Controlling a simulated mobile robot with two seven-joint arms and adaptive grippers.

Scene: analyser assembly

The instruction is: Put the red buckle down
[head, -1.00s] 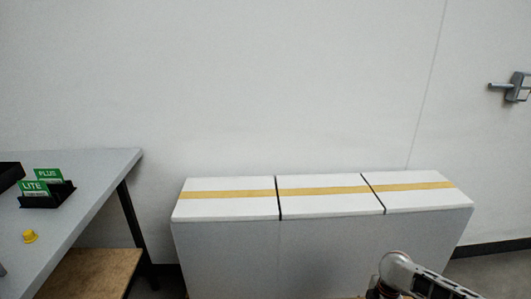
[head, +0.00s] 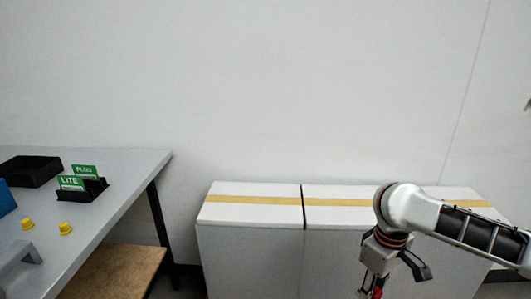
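My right gripper (head: 380,280) hangs at the bottom edge of the head view, in front of the white boxes. Its fingertips are cut off by the frame. A small red piece (head: 377,288) shows at the gripper between dark parts; it may be the red buckle, but too little of it is visible to be sure. Whether the fingers are shut on it cannot be seen. My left gripper is out of view.
A grey table (head: 125,175) at left carries a black card holder (head: 95,192) with green LITE and PLUS cards, a black box (head: 30,170), two yellow knobs (head: 65,228), a grey handle (head: 22,254) and a blue item (head: 5,198). White taped boxes (head: 250,213) stand against the wall.

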